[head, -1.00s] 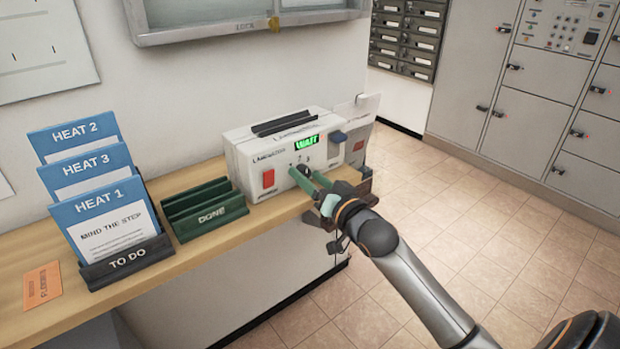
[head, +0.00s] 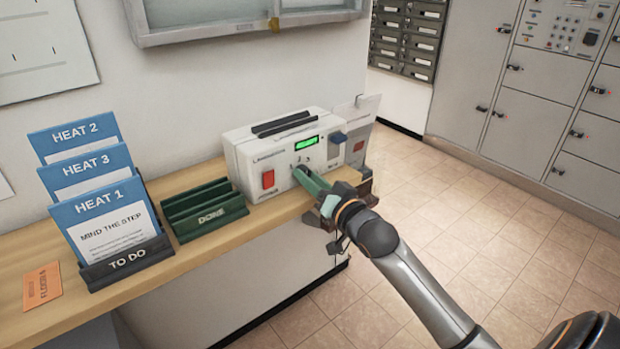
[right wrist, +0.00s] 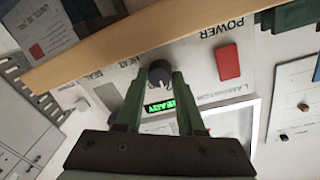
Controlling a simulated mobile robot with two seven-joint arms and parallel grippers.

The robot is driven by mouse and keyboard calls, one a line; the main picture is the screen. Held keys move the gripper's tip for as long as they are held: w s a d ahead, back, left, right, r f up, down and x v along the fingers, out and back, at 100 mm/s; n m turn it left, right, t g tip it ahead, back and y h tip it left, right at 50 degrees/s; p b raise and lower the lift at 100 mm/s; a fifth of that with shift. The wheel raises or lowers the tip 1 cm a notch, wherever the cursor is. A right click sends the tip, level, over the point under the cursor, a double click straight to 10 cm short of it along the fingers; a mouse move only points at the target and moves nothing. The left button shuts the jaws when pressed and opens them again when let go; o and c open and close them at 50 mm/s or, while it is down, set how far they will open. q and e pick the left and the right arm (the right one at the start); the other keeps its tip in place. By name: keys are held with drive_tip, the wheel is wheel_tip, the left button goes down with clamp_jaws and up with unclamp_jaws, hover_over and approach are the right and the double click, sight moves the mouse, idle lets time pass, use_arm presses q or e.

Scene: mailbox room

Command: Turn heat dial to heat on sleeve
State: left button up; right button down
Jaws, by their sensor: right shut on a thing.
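The white laminator (head: 285,140) stands on the wooden shelf, with a red power switch and a lit green display (head: 306,143). In the right wrist view the display (right wrist: 160,105) reads READY. The dark round heat dial (right wrist: 159,72) is on the laminator's front. My right gripper (head: 301,174) reaches the front panel, and its green fingers (right wrist: 158,75) are shut on the dial from both sides. In the head view the fingers partly cover the dial. Blue sleeves marked HEAT 1 (head: 105,205), HEAT 3 and HEAT 2 stand in the TO DO rack (head: 128,262). My left gripper is not in view.
An empty-looking green DONE rack (head: 205,212) stands between the TO DO rack and the laminator. An orange card (head: 43,286) lies at the shelf's left. Grey lockers stand beyond open tiled floor.

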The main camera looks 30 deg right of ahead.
use_arm(q)
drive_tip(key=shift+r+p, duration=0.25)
drive_tip(key=shift+p, duration=0.15)
use_arm(e)
drive_tip(key=shift+n, duration=0.4)
drive_tip(key=shift+n+p, duration=0.75)
drive_tip(key=shift+n, duration=0.25)
drive_tip(key=shift+n+p, duration=0.55)
drive_tip(key=shift+n, duration=0.75)
drive_tip(key=shift+n+t+p, duration=0.3)
drive_tip(key=shift+n+p, duration=0.3)
drive_tip(key=shift+n, duration=0.2)
drive_tip(key=shift+n+y, duration=0.4)
drive_tip(key=shift+n, duration=0.3)
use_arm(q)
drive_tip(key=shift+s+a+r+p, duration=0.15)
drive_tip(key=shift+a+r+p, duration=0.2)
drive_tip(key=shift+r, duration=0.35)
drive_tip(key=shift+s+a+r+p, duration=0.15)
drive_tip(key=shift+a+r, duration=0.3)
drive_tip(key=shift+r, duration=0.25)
use_arm(e)
drive_tip(key=shift+f+n, duration=0.1)
drive_tip(key=shift+n, duration=0.8)
